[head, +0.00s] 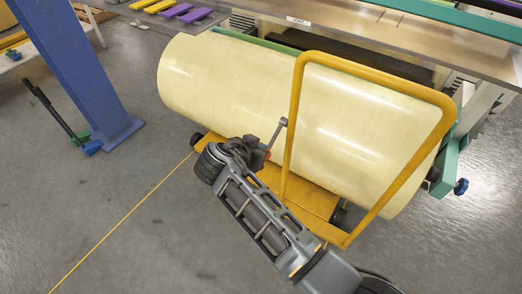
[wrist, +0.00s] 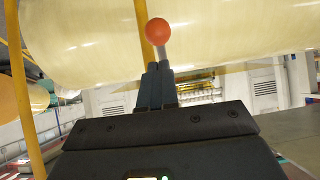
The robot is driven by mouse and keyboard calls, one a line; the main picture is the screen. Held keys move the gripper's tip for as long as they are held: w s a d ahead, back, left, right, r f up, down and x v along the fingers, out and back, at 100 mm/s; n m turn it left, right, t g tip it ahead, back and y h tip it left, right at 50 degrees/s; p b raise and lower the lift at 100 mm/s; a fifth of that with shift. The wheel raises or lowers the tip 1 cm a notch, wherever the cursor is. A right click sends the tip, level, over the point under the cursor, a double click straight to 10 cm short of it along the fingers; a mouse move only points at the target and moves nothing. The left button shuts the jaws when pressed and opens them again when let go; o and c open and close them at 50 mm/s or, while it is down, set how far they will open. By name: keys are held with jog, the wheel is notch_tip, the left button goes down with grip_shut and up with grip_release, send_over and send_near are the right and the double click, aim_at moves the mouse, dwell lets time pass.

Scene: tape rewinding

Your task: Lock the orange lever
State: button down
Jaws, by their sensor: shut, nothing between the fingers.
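The orange lever shows in the wrist view as a round orange ball knob (wrist: 159,31) on a short pale grey rod. The shut, empty fingers of my gripper (wrist: 158,68) stand right in front of the rod, below the knob, and hide its lower part. I cannot tell whether they touch it. In the head view my gripper (head: 262,148) is beside the yellow cart, in front of the big roll. A small orange spot there, likely the knob (head: 267,155), is largely hidden by the gripper. The lever's base is hidden.
A blue post (head: 75,65) stands at left. A metal table (head: 400,45) overhangs the back.

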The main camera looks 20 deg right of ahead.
jog(key=shift+f+t+h+b, duration=0.4)
jog(key=shift+f+h+b, duration=0.3)
jog(key=shift+f+b, duration=1.5)
jog(key=shift+r+b, duration=0.25)
jog(key=shift+b, duration=0.05)
jog(key=v, duration=0.7)
jog(key=shift+s+a+r+p, duration=0.2)
jog(key=shift+p, duration=0.25)
jog(key=shift+f, duration=0.1)
